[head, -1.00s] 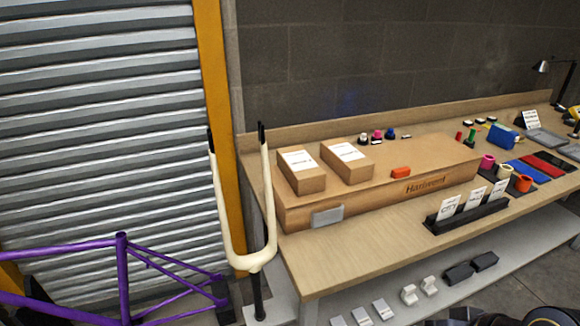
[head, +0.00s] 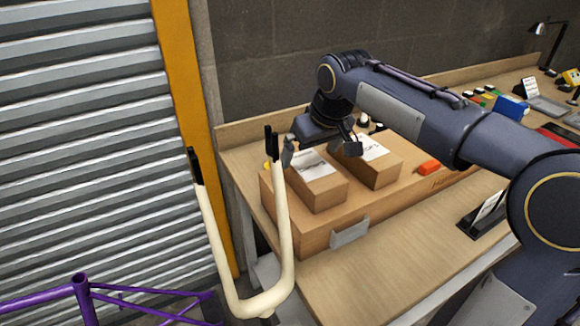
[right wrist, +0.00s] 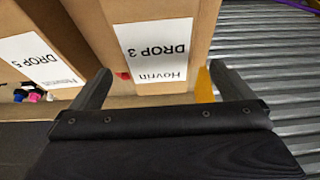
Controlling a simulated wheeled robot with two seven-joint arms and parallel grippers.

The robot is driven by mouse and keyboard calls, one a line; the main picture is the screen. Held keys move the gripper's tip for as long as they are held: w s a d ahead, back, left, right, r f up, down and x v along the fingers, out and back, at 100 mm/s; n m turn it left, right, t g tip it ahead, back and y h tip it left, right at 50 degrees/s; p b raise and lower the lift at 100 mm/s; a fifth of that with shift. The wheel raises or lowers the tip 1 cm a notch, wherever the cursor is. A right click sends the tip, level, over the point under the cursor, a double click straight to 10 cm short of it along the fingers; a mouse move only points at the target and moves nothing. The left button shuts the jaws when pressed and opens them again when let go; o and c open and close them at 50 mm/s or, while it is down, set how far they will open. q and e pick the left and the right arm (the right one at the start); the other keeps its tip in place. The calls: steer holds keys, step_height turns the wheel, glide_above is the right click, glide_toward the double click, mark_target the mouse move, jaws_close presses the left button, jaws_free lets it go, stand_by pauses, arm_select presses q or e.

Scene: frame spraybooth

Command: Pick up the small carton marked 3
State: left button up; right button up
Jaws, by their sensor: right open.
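In the right wrist view the carton (right wrist: 150,11) has a white label reading "Hovrin DROP 3", upside down. My right gripper (head: 320,149) is open and empty over its far end. In the right wrist view the gripper's fingers (right wrist: 160,72) appear to either side of the label end; whether they are above or beside the carton I cannot tell. The gripper partly hides the label in the head view. My left gripper is not in view.
A carton marked 5 (head: 378,171) lies close beside it on the right. A cream fork (head: 285,225) stands in front at the left.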

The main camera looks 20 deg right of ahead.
mark_target(310, 164)
steer(key=x, duration=0.7)
steer(key=shift+s+d+f, duration=0.2)
steer(key=shift+s+f, duration=0.05)
steer(key=shift+s, duration=0.05)
steer(key=c, duration=1.2)
steer(key=shift+r, duration=0.1)
steer(key=shift+c, duration=0.6)
steer(key=shift+r, duration=0.1)
